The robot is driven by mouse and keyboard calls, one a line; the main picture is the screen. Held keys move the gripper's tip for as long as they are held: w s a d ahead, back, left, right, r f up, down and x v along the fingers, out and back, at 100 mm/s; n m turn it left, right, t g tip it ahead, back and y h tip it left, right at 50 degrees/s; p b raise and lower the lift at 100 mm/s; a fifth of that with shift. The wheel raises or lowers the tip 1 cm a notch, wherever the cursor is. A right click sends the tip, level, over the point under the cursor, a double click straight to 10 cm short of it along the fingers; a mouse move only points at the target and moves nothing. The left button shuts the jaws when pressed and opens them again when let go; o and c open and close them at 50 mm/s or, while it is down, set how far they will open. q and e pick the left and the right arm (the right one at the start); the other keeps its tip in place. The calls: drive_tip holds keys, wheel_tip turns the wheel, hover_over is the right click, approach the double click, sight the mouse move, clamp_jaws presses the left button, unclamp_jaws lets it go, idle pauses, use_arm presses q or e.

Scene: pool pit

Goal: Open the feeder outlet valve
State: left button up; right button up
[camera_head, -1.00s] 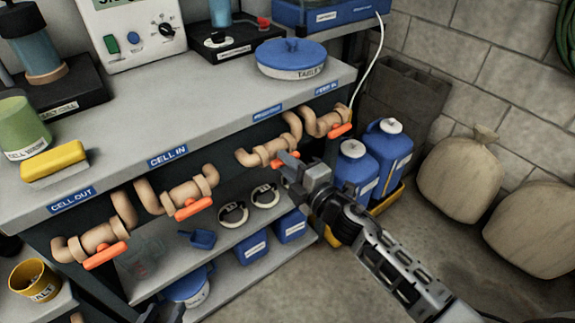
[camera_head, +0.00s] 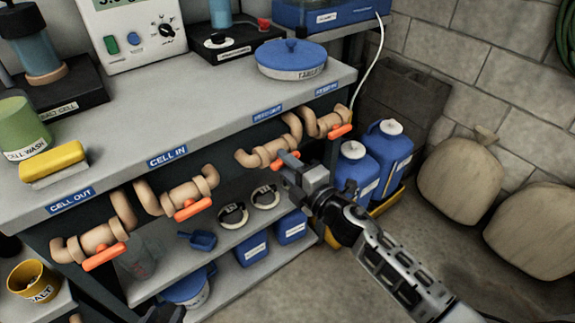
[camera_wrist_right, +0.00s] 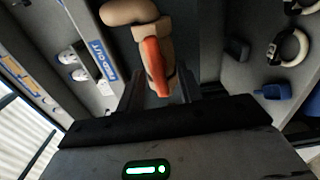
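The feeder outlet valve (camera_head: 262,156) is a tan pipe fitting with an orange lever, under the blue feed-out label (camera_head: 267,113) on the bench's front edge. My right gripper (camera_head: 286,162) is at this lever and partly covers it in the head view. In the right wrist view, the orange lever (camera_wrist_right: 156,66) lies between the two dark fingers of my right gripper (camera_wrist_right: 158,88). The fingers are apart, with gaps visible on both sides of the lever. Only a dark bit of my left gripper (camera_head: 165,314) shows at the bottom edge; its fingers are unclear.
Similar orange-handled valves sit close by: one to the right (camera_head: 340,131), one under the cell-in label (camera_head: 193,209) and one under the cell-out label (camera_head: 104,257). Blue jugs (camera_head: 388,152) stand right of the bench. The lower shelf holds blue containers (camera_head: 252,247). Floor at front right is open.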

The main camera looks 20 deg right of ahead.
use_arm(q)
drive_tip(key=shift+f+b, duration=0.15)
drive_tip(key=shift+b, duration=0.55)
use_arm(e)
drive_tip(key=v, duration=1.5)
drive_tip(key=shift+s, duration=0.4)
use_arm(q)
drive_tip(key=shift+f, duration=0.15)
use_arm(e)
drive_tip(key=shift+d, duration=0.15)
